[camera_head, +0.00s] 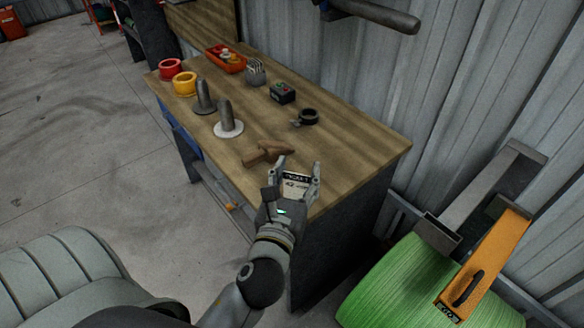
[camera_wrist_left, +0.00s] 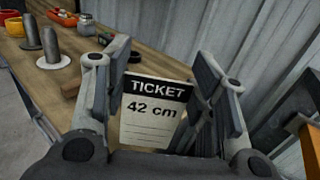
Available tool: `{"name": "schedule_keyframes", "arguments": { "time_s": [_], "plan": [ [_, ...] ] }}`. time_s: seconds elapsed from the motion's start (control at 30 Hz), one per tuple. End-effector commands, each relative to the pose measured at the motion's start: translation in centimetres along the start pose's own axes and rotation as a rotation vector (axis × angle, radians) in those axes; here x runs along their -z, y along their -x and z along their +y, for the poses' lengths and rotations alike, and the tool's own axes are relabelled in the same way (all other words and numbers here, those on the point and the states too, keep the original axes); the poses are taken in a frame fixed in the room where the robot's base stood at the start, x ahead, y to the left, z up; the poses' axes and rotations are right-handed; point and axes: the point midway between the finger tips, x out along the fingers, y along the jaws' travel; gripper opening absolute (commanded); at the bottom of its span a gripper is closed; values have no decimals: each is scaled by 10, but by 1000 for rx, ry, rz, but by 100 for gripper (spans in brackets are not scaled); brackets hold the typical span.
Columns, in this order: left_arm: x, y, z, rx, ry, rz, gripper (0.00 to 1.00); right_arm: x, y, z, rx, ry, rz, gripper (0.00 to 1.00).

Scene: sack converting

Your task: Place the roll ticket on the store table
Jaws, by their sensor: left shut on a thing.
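The roll ticket (camera_wrist_left: 152,112) is a pale card with a black band reading TICKET and "42 cm" below it. My left gripper (camera_head: 291,178) is shut on it, and the card stands between the two fingers. The ticket also shows in the head view (camera_head: 296,186). The store table (camera_head: 352,152) has a wooden top and dark sides. The gripper and ticket are over its near right end; whether the card touches the top cannot be told. My right gripper is not in view.
On the table are a wooden hammer-like tool (camera_head: 268,152), a black ring (camera_head: 308,117), a small dark box (camera_head: 283,93), two grey posts, red and yellow rings and an orange tray (camera_head: 226,60). The right end is bare. A green roll (camera_head: 400,290) stands right.

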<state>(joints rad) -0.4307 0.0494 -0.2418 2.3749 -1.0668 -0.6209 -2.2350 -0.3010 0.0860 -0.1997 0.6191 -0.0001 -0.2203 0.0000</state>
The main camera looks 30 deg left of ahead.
Motion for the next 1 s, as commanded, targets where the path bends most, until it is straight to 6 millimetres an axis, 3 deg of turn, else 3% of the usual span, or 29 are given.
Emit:
{"name": "schedule_keyframes", "arguments": {
  "time_s": [0.2,0.57,0.93,1.0],
  "plan": [
    [0,-35,2,-113,4,-8,42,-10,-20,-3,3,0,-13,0],
    [1,-65,2,-166,-4,-8,42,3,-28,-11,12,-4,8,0],
    [38,-146,8,-164,-1,-7,42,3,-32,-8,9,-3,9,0],
    [56,-156,10,-165,-1,-5,42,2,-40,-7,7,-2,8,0]
  ]
}}
